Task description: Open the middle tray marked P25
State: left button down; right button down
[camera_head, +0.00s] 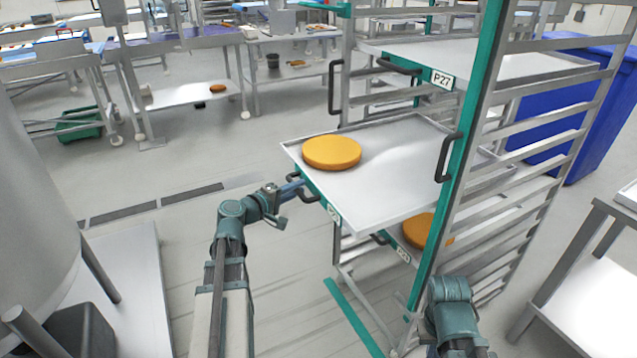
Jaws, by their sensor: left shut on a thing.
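The middle tray (385,190) is a flat metal sheet with a teal front edge, and it sticks out of the rack toward the left. Its small front label (334,214) is too small and angled to read surely. A round orange-yellow disc (331,152) lies on the tray near its far-left corner. My left gripper (293,188) is at the tray's front edge, shut on its dark handle (307,196); the fingers are partly hidden there. Of my right arm only a link shows at the bottom right; its gripper is not visible.
The rack (465,150) has teal posts and dark upright handles. An upper tray marked P27 (475,60) is above, and a lower tray (395,240) with an orange disc (428,230) is below. A blue bin (575,110) stands behind right.

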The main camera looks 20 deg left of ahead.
pick_arm(q)
jog(key=shift+s+a, duration=0.85)
jog(key=shift+s, duration=0.25)
jog(key=shift+s+a, duration=0.8)
jog(key=shift+s, duration=0.25)
jog(key=c, duration=0.8)
grip_release()
jog(key=p+v, duration=0.2)
jog(key=v, duration=1)
